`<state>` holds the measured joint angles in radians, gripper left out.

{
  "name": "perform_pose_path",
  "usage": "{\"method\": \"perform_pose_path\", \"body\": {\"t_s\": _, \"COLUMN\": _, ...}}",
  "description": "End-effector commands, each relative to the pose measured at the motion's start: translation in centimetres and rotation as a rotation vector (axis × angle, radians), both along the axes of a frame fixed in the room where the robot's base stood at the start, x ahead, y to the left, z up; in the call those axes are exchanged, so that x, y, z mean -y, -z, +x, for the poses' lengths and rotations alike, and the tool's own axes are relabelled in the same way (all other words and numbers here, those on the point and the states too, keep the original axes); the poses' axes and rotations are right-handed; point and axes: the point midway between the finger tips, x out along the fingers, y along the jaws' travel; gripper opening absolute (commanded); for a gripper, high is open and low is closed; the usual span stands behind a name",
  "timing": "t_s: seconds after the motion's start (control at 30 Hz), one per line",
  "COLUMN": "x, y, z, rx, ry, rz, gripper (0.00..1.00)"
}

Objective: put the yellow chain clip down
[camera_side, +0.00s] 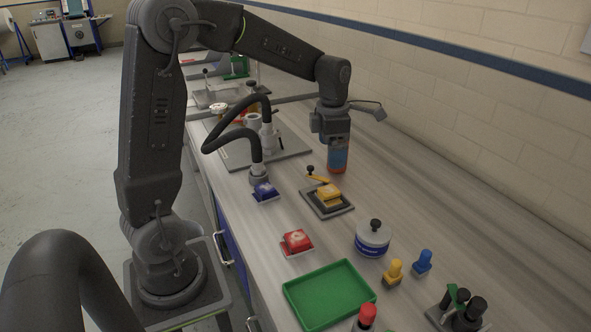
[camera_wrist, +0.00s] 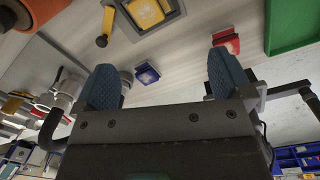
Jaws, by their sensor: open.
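The yellow chain clip (camera_side: 329,192) lies on a dark pad of a square grey fixture (camera_side: 338,211) on the bench. In the wrist view the yellow clip (camera_wrist: 148,11) is at the top edge, partly cut off. My gripper (camera_side: 338,148) is above the bench, behind and slightly right of the clip in the side view, apart from it. In the wrist view its two blue fingers (camera_wrist: 162,78) stand wide apart with nothing between them.
A yellow lever with a black knob (camera_side: 318,179) is beside the fixture. An orange cylinder (camera_wrist: 38,12) stands near my gripper. A white-and-blue pot (camera_side: 373,240) stands right.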

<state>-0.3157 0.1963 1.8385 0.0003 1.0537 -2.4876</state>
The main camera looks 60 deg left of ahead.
Motion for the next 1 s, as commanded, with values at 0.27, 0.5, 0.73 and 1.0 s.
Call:
{"method": "perform_pose_path", "body": {"t_s": 0.27, "x": 5.6, "y": -4.6, "z": -5.8, "rx": 0.111, "ry": 0.89, "rz": 0.134, "gripper": 0.97}}
{"method": "perform_pose_path", "body": {"t_s": 0.5, "x": 9.3, "y": -6.2, "z": -11.5, "rx": 0.158, "ry": 1.662, "rz": 0.33, "gripper": 0.97}}
{"method": "perform_pose_path", "body": {"t_s": 0.73, "x": 11.7, "y": -6.1, "z": -16.5, "rx": 0.139, "ry": 2.325, "rz": 0.573, "gripper": 0.97}}
{"method": "perform_pose_path", "body": {"t_s": 1.0, "x": 12.6, "y": -5.4, "z": -18.9, "rx": 0.087, "ry": 2.687, "rz": 0.741, "gripper": 0.97}}
